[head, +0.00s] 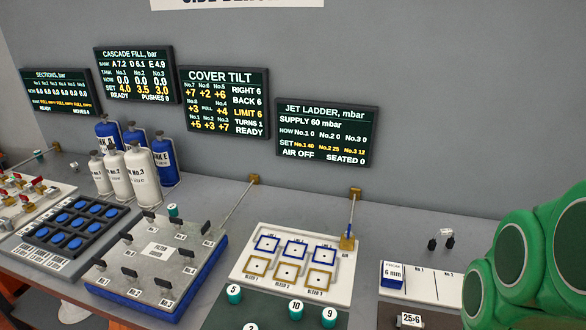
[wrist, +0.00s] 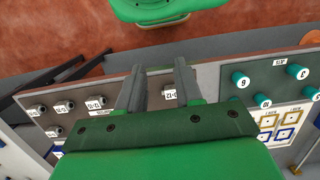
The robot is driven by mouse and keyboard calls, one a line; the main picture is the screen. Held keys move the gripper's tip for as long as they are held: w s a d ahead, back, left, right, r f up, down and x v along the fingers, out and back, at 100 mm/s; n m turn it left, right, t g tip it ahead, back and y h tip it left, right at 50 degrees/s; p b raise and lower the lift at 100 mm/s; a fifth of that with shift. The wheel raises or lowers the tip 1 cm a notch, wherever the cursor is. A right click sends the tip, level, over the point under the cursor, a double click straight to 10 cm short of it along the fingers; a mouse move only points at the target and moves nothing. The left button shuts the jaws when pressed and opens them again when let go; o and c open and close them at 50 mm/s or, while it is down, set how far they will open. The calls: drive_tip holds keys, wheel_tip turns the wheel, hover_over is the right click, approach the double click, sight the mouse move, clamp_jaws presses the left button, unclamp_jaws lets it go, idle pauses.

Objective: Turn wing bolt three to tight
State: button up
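The cover plate (head: 112,252), grey on a blue base, sits on the bench at the left middle of the head view. Several black wing bolts stand around its edge. The front-right one (head: 163,284) matches No.3 by the screen layout, though its label is small. The COVER TILT screen (head: 224,102) reads No.3 +7, RIGHT 6, BACK 6, LIMIT 6, TURNS 1, READY. My gripper (wrist: 158,84) shows in the wrist view with its two grey fingers apart and nothing seen between them. It is over another part of the bench, away from the cover; no wing bolt shows there.
A white panel with blue and tan squares (head: 245,289) lies right of the cover. Teal numbered knobs (head: 234,293) stand in front. My green arm fills the right.

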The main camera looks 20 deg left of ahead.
drive_tip(key=shift+w, duration=0.1)
drive_tip(key=w+a+r+n+t, duration=0.15)
drive_tip(key=w+a+n, duration=0.25)
drive_tip(key=w+a, duration=0.45)
drive_tip(key=w+a+r+n+g, duration=0.1)
drive_tip(key=w+a+r+n, duration=0.15)
drive_tip(key=w+a, duration=0.65)
drive_tip(key=n+t, duration=0.1)
drive_tip(key=n, duration=1)
hover_over(162, 280)
drive_tip(key=f, duration=0.8)
drive_tip(key=shift+w+d, duration=0.2)
drive_tip(key=shift+d, duration=0.1)
drive_tip(key=shift+s+a+f+n, duration=0.25)
drive_tip(key=shift+a, duration=0.15)
drive_tip(key=shift+f, duration=3.8)
